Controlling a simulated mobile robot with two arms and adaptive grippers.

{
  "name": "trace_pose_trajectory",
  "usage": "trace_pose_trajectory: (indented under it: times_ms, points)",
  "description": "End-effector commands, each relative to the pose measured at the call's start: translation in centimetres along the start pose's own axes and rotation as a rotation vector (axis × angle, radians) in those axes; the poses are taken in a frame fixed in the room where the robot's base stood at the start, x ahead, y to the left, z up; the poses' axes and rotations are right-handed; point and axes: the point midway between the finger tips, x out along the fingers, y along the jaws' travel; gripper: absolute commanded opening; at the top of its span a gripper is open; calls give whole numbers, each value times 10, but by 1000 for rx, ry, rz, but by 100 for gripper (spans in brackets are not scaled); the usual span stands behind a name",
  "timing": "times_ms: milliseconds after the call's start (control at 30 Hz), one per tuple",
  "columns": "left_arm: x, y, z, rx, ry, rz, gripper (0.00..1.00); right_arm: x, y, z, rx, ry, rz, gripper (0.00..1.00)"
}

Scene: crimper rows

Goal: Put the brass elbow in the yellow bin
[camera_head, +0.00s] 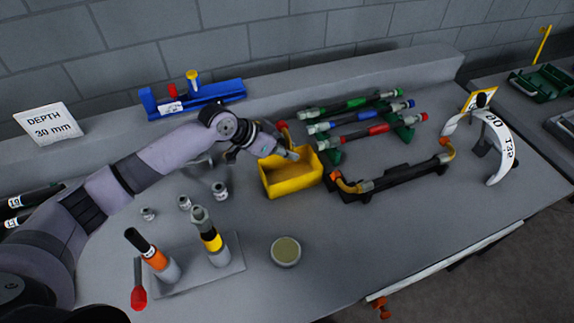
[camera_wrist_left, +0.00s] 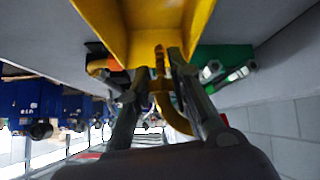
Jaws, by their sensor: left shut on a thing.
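The yellow bin (camera_head: 292,186) stands on the bench near the middle of the head view, and its yellow walls (camera_wrist_left: 120,25) fill the top of the left wrist view. My left gripper (camera_head: 291,153) is at the bin's opening, over its back part. In the left wrist view the gripper (camera_wrist_left: 158,72) is shut on the brass elbow (camera_wrist_left: 165,98), a curved gold-coloured piece between the fingers. My right gripper does not show.
Crimper tools with green, blue and red bands (camera_head: 365,129) lie right of the bin, with a black tool with orange ends (camera_head: 395,180) in front. Small metal fittings (camera_head: 184,202), two upright tools (camera_head: 207,236) and a round dish (camera_head: 286,251) stand left and in front. A blue rack (camera_head: 212,97) is behind.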

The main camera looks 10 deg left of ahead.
Motion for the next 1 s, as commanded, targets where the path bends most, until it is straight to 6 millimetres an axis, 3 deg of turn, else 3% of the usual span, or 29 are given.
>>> trace_pose_trajectory:
  times_ms: [500, 933, 967, 1000]
  points:
    - [45, -7, 43, -1, 0, 1, 0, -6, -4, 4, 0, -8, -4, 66]
    - [51, -8, 48, 2, 2, 1, 0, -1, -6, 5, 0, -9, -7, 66]
    - [51, -8, 49, 1, 1, 1, 20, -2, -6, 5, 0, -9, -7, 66]
    - [50, -8, 48, 1, 1, 0, 22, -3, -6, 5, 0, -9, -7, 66]
